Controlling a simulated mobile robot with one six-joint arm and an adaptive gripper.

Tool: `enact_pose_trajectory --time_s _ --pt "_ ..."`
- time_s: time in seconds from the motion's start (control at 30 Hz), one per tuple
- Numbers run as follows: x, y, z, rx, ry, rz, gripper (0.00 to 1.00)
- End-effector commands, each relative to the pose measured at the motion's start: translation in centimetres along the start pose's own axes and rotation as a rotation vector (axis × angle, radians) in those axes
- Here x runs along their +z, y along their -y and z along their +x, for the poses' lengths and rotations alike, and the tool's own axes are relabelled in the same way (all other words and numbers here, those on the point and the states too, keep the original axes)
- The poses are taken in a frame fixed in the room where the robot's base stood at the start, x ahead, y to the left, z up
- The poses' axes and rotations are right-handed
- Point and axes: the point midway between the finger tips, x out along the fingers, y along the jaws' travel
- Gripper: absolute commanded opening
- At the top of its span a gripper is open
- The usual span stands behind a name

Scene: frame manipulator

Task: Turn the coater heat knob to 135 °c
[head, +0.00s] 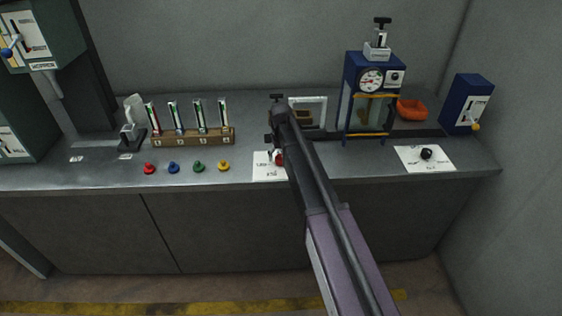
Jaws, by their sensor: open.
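A black round knob (427,153) sits on a white dial plate (410,163) on the right of the bench. A red knob (279,158) sits on another white dial plate (263,172) near the middle, partly hidden by my arm. The print on both plates is too small to read, so I cannot tell which is the coater heat knob or where it points. My gripper (271,134) is open, at the end of my arm, near the red knob in the picture and well left of the black one. Contact with the red knob cannot be made out.
A blue machine with a gauge (370,80) stands behind, between the two plates. An orange bowl (411,109) and a blue lever box (467,104) are at the right. A wooden rack of tubes (193,137) and several coloured buttons (198,167) are at the left.

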Motion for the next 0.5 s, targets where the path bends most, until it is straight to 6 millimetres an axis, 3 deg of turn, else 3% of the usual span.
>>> enact_pose_trajectory --time_s 0.47,0.5 --pt "0.00 0.00 0.39 0.000 0.000 0.000 0.92" --pt "0.01 0.00 0.39 0.000 0.000 0.000 0.80"
